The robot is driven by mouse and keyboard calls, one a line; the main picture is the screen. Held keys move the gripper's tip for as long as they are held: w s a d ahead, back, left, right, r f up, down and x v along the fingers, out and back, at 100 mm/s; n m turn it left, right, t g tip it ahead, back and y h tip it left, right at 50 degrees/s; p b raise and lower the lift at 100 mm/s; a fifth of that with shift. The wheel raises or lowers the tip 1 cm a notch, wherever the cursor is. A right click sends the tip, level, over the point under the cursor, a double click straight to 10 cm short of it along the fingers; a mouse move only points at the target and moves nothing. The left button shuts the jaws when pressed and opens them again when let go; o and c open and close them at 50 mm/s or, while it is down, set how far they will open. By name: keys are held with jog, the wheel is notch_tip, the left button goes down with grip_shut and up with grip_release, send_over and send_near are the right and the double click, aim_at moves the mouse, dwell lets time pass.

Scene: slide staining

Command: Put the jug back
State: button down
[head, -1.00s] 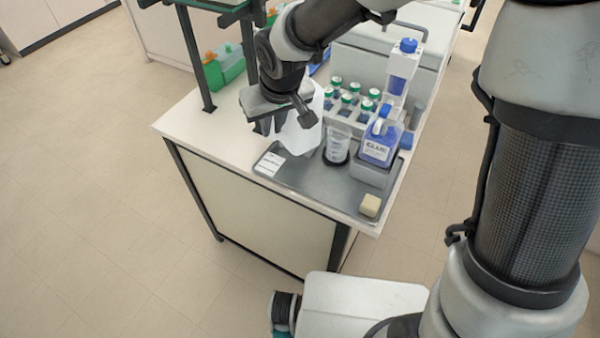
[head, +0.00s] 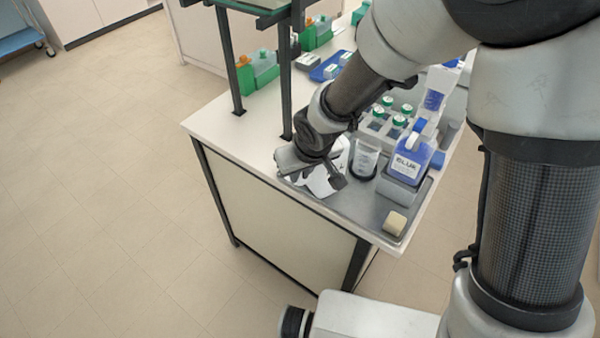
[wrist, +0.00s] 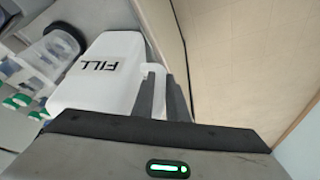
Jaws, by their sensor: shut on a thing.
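The white jug (head: 329,180) is near the front left corner of the grey tray (head: 368,208) on the bench. In the wrist view the jug (wrist: 85,92) has a "FILL" label and lies at a slant across the picture. My gripper (head: 292,172) is at the jug's left side in the head view. In the wrist view my gripper's dark fingers (wrist: 162,92) are shut at the jug's side, probably on its handle. My wrist hides part of the jug in the head view. I cannot tell whether its base touches the tray.
A clear beaker (head: 366,158) stands close right of the jug. A blue-filled jug (head: 412,158) sits on a grey block. Green-capped bottles (head: 399,121) stand behind. A beige block (head: 395,223) lies at the tray's front corner. Dark shelf posts (head: 286,85) rise at the left.

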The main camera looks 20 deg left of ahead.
jog(key=shift+r, duration=0.1)
jog(key=c, duration=1.7)
grip_release()
jog(key=shift+c, duration=0.2)
jog(key=shift+r, duration=0.3)
jog(key=p+v, duration=0.3)
jog(key=v, duration=0.8)
jog(key=shift+s+d+r+p, duration=0.15)
jog(key=shift+d+p, duration=0.1)
jog(key=shift+p, duration=0.1)
